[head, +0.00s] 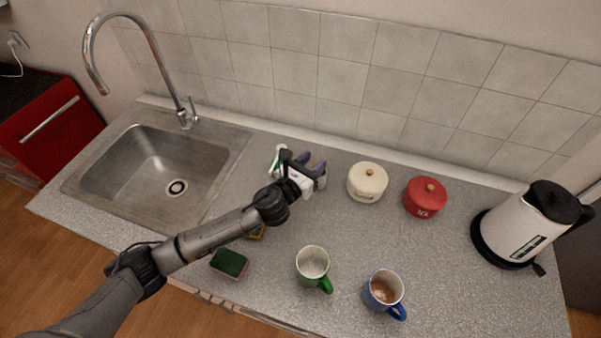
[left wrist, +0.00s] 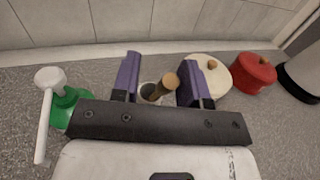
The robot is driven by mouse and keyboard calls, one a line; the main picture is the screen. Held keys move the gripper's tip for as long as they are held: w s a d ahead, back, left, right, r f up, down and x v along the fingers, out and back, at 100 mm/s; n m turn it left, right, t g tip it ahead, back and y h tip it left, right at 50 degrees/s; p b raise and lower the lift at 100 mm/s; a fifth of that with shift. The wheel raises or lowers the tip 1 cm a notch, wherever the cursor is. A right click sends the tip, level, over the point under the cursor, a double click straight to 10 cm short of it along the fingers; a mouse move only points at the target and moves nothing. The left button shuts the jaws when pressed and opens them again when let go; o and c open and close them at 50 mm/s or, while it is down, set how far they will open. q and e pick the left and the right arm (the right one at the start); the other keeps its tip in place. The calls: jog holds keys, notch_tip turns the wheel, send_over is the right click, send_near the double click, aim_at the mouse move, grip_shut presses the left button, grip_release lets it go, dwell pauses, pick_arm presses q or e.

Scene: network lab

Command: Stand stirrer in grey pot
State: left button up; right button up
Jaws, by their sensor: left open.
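My left gripper (head: 311,164) is over the back of the counter, its two purple fingers spread apart. In the left wrist view, the gripper (left wrist: 159,80) is open. A brown wooden piece, apparently the stirrer (left wrist: 168,82), shows between and beyond the fingers, tilted, with its rounded end towards the camera. Its lower part seems to be inside a small pale grey vessel, apparently the grey pot (left wrist: 144,91). The gripper's body hides most of that vessel. I cannot tell whether the fingers touch the stirrer. In the head view my gripper covers this spot. My right gripper is not in view.
A cream pot (head: 367,182) and a red pot (head: 425,197) stand to the right, then a kettle (head: 520,230). Green (head: 313,266) and blue (head: 384,291) mugs and a sponge (head: 229,263) are in front. The sink (head: 130,145) is left.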

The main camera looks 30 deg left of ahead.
pick_arm(q)
jog(key=shift+s+a, duration=0.15)
jog(key=shift+s, duration=0.8)
jog(key=shift+s+a, duration=0.2)
jog(key=shift+s, duration=0.8)
jog(key=shift+s+a, duration=0.15)
jog(key=shift+s, duration=0.8)
